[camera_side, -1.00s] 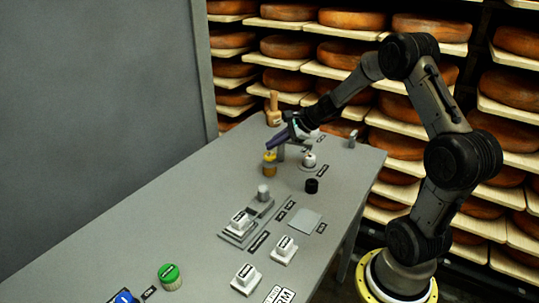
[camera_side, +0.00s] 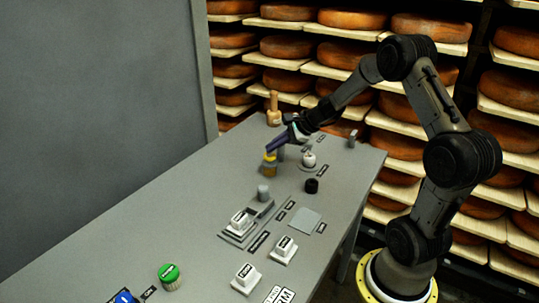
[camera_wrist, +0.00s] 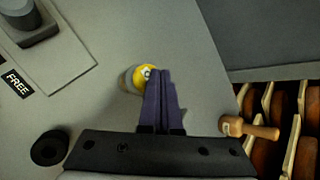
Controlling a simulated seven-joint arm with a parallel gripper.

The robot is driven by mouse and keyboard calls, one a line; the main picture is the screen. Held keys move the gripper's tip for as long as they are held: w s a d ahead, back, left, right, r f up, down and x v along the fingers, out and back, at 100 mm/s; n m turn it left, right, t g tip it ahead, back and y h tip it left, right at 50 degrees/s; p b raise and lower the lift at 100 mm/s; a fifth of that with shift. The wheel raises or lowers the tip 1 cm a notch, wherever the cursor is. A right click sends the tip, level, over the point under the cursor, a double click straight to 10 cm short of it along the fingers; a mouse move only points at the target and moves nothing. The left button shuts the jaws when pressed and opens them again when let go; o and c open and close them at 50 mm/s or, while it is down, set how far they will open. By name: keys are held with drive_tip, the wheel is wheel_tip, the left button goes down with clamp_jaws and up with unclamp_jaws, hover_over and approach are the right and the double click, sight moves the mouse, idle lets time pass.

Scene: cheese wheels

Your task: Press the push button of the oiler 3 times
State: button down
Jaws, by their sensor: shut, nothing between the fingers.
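The oiler (camera_side: 269,168) is a small brass-coloured cylinder with a yellow top, standing upright on the grey table. In the wrist view the oiler (camera_wrist: 132,80) shows its round yellow top with a small pale and dark mark, just left of my fingertips. My gripper (camera_side: 267,150) is shut and empty, its purple fingers slanting down to the oiler's top. In the wrist view my gripper (camera_wrist: 160,73) has both fingers together, partly covering the oiler's right side. The tips are at or just over the top; I cannot tell if they touch.
A wooden-handled piece (camera_side: 273,112) stands behind the oiler. A white round knob (camera_side: 309,160) and a black cylinder (camera_side: 311,186) are to its right. A grey post (camera_side: 263,192) and white labelled blocks (camera_side: 284,248) are nearer. Bare table (camera_side: 180,200) lies to the left.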

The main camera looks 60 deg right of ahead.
sight(274, 155)
drive_tip(key=shift+f, duration=0.95)
idle(1.0)
drive_tip(key=shift+r, duration=1.4)
drive_tip(key=shift+r, duration=2.5)
